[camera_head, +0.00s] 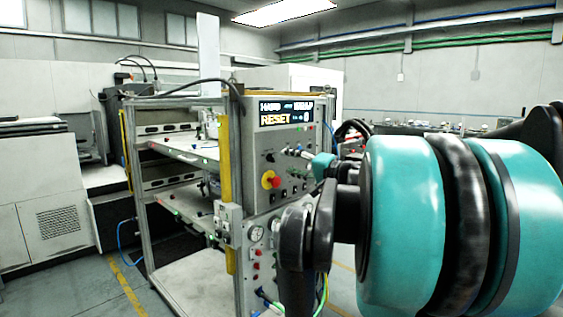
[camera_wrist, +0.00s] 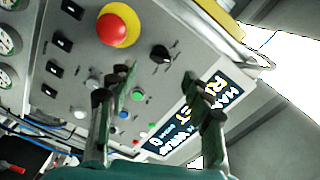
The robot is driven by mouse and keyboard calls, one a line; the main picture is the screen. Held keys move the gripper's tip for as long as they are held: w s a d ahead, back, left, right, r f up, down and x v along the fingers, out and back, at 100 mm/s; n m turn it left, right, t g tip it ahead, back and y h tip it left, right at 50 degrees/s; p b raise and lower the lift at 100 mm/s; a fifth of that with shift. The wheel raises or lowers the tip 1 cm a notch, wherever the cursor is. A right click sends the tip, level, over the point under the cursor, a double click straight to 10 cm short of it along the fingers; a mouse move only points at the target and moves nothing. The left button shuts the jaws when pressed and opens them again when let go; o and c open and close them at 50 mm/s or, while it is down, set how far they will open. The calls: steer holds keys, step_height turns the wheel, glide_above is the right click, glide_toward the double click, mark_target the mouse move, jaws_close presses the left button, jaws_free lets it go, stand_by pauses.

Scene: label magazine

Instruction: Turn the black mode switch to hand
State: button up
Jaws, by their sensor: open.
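The black mode switch (camera_wrist: 160,53) is a small round knob on the grey control panel, beside the red emergency stop button on its yellow disc. In the head view a black knob (camera_head: 270,157) shows above the emergency stop. My gripper (camera_wrist: 158,74) is open, its two dark fingers reaching toward the panel. In the wrist view the switch appears just beyond the fingertips, between them; I see no contact. In the head view my arm covers the right side, and the fingers are hard to make out.
The emergency stop (camera_wrist: 117,27) stands out near the knob. Several small buttons and black switches (camera_wrist: 62,41) share the panel. Gauges (camera_head: 256,233) sit lower down. A yellow post (camera_head: 225,160) stands left of the panel.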

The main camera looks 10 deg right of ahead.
steer(key=v, duration=0.5)
steer(key=shift+s+d, duration=0.2)
steer(key=shift+s, duration=0.1)
steer(key=s+a+f+n+g+h, duration=0.1)
steer(key=s+a+f+g, duration=0.15)
steer(key=f, duration=0.55)
steer(key=s+a+f+n+g+h, duration=0.1)
steer(key=s+a+f+g, duration=0.15)
steer(key=f, duration=0.45)
steer(key=s+a+f+n+g+h, duration=0.15)
steer(key=a+f, duration=0.25)
steer(key=f, duration=0.4)
steer(key=s+d+f+n+g+h, duration=0.1)
steer(key=s+d+f+g+h, duration=0.1)
steer(key=s+f, duration=0.4)
steer(key=s+d+f+n+g+h, duration=0.1)
steer(key=s+d+f+h, duration=0.3)
steer(key=f, duration=0.9)
steer(key=s+g+h, duration=0.1)
steer(key=s, duration=0.2)
steer(key=shift+s+f+n, duration=0.3)
steer(key=shift+s+n, duration=0.05)
steer(key=shift+a, duration=0.1)
